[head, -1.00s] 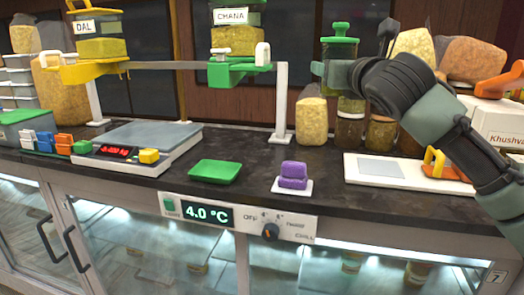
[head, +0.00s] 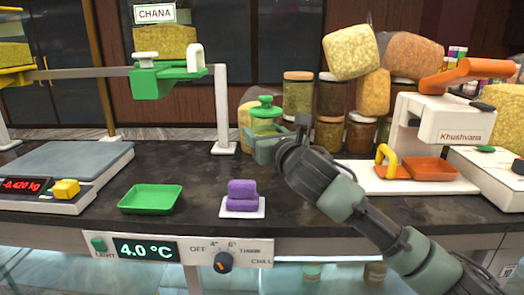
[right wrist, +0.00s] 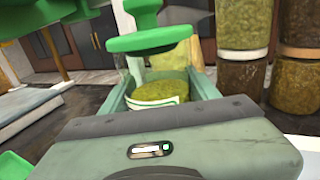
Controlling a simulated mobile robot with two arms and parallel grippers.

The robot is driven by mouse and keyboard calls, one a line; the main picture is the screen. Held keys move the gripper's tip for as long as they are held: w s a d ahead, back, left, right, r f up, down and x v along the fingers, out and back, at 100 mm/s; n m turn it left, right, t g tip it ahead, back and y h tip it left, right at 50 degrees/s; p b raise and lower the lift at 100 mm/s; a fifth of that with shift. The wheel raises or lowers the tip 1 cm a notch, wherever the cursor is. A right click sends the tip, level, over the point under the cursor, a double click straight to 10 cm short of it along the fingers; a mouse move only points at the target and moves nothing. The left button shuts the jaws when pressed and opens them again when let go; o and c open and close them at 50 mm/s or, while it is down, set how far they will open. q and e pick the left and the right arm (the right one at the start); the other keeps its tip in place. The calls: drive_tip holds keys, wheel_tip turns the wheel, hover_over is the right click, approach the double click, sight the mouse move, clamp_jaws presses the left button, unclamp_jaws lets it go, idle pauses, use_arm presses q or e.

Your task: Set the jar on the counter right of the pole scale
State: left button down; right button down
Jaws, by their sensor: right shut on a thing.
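The jar has a green knobbed lid (head: 265,107) and yellow-green contents (right wrist: 160,90). My right gripper (head: 268,148) is shut around its body and holds it about upright, low over the rear of the dark counter (head: 165,155). Its base is hidden, so I cannot tell if it touches the counter. In the right wrist view the jar stands between both fingers. A digital scale (head: 75,160) with a red display and grey platform stands at the left; I cannot tell for sure that it is the pole scale. My left gripper is not in view.
A white post (head: 221,115) stands just left of the jar. Several filled jars (head: 330,95) are stacked behind and right of it. A white Khushvana device (head: 445,120) is at the right.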

drive_tip(key=shift+s+f, duration=0.15)
drive_tip(key=shift+f, duration=0.35)
wheel_tip(320, 180, down, 3)
drive_tip(key=shift+f, duration=0.4)
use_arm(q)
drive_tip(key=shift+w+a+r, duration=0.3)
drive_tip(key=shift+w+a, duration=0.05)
use_arm(e)
drive_tip(key=c, duration=0.7)
unclamp_jaws()
drive_tip(key=shift+f, duration=0.15)
drive_tip(key=shift+s, duration=0.1)
use_arm(q)
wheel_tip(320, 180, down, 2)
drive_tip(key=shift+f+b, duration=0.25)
drive_tip(key=shift+b, duration=0.85)
use_arm(e)
drive_tip(key=v, duration=1.2)
drive_tip(key=shift+d, duration=0.1)
